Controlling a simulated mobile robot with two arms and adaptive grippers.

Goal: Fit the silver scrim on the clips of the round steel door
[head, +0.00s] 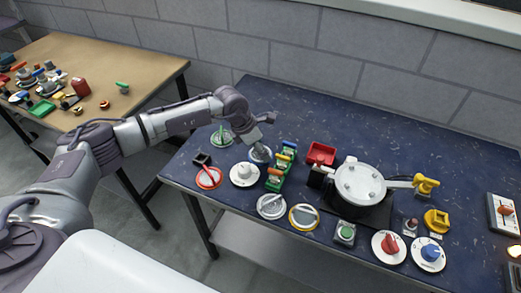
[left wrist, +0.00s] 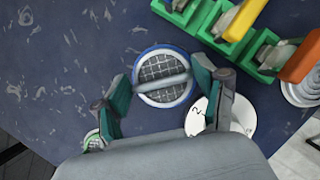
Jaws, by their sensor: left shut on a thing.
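My left gripper (left wrist: 163,78) is shut on a round grey mesh disc with a blue rim (left wrist: 180,99), its fingers at both ends of the bar handle. In the head view, my left gripper (head: 259,143) is low over this disc (head: 260,155) at the table's left. I cannot tell whether the disc is lifted. A plain silver disc with a bar handle (head: 268,211), which looks like a silver scrim, lies at the front edge. A round steel lid or door (head: 360,180) tops a unit on a black base in the middle; its clips are too small to tell.
Green blocks with coloured levers (head: 275,180) stand right of my gripper. A white dial (head: 244,174), a red-rimmed disc (head: 208,178) and a yellow-rimmed disc (head: 303,217) lie near. A red bin (head: 320,153) stands behind. The back of the blue table (head: 400,130) is clear.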

